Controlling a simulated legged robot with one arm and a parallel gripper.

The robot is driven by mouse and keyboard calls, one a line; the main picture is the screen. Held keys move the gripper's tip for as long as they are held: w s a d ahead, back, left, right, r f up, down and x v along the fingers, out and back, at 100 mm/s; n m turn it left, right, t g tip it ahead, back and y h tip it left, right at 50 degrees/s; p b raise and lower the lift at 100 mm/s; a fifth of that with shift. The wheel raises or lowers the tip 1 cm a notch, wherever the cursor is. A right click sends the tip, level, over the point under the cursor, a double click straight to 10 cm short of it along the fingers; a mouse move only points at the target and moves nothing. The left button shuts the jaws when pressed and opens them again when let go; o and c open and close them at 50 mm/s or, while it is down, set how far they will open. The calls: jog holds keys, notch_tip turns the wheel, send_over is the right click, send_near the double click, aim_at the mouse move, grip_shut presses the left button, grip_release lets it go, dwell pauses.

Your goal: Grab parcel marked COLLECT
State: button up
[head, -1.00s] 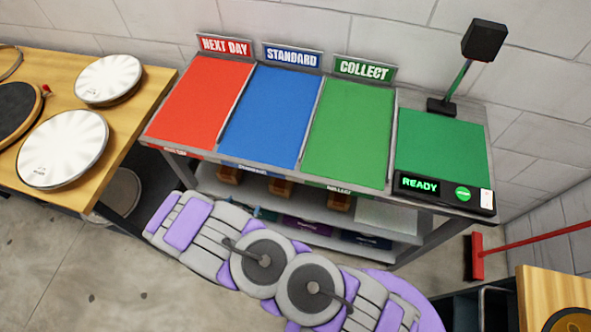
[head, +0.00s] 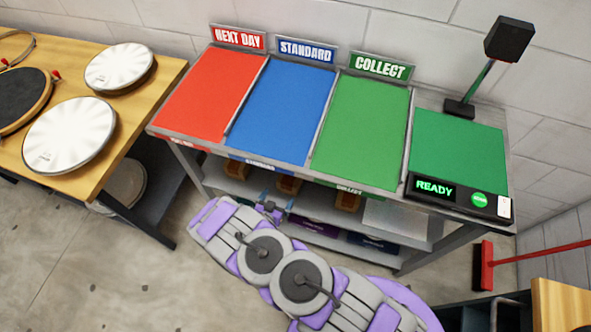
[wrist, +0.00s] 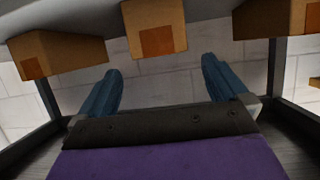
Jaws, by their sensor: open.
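Several brown parcels with orange-brown patches sit on the shelf under the sorting bench. In the head view one parcel (head: 238,167) is at left, one (head: 288,184) in the middle and one (head: 347,200) at right, all partly hidden by the bench top. In the wrist view a left parcel (wrist: 58,55), a middle parcel (wrist: 154,28) and a right parcel (wrist: 268,18) line the top. I cannot read COLLECT on any parcel. My gripper (wrist: 162,66) is open and empty, its blue fingers apart below the middle parcel in the picture. It also shows small beside the shelf (head: 266,203).
The bench top has red, blue and green lanes; the green lane (head: 363,135) stands under a COLLECT sign (head: 380,66). A scale reading READY (head: 435,188) is at right. Purple (head: 315,229) and blue boxes lie low. A drum table (head: 150,95) is at left.

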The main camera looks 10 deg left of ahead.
aim_at(286, 186)
jog(key=x, duration=0.3)
jog(key=shift+b+x, duration=1.25)
jog(key=shift+x, duration=1.4)
jog(key=shift+d+r, duration=0.1)
jog(key=c, duration=1.1)
jog(key=shift+d+r, duration=0.1)
jog(key=shift+r, duration=0.05)
